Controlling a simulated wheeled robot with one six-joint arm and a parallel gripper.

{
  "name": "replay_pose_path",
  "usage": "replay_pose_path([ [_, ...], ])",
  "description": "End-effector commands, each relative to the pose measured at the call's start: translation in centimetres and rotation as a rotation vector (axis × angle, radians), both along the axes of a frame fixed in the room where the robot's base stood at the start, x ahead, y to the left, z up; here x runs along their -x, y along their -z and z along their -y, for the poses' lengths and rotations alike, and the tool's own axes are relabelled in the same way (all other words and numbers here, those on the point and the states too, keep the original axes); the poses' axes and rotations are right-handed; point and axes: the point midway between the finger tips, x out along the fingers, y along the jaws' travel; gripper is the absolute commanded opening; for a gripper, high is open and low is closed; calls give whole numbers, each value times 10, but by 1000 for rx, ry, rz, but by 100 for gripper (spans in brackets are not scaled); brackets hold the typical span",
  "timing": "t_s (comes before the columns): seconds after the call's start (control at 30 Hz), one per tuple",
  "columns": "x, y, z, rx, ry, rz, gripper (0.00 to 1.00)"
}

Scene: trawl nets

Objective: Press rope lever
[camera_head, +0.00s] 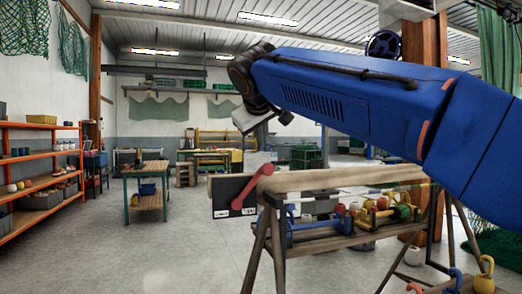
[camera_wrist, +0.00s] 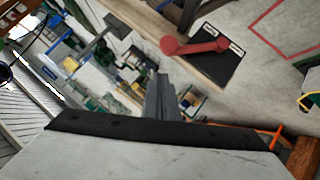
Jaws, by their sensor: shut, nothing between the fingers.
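The red rope lever (camera_head: 252,187) is mounted on a black plate (camera_head: 222,187) with white labels, at the left end of a wooden beam. In the head view it slants from a knob at upper right down to lower left. In the wrist view the lever (camera_wrist: 195,46) shows at upper right, across the plate (camera_wrist: 213,68). My gripper (camera_wrist: 160,82) is shut and empty, its fingertips apart from the lever. In the head view my wrist is above the lever, and the fingers cannot be made out.
The wooden beam (camera_head: 340,178) rests on trestle legs, with colored floats and gear on a shelf below. A green-legged workbench (camera_head: 146,170) stands at left, beside orange shelving (camera_head: 40,126). The grey floor in front of the plate is clear.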

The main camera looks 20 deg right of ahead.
Motion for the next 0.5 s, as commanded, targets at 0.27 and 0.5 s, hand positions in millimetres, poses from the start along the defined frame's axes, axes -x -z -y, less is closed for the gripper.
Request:
replay_pose_path([
  [0.27,33,-23,-13,-1,-2,1,0],
  [0.5,43,-29,-15,0,0,0,0],
])
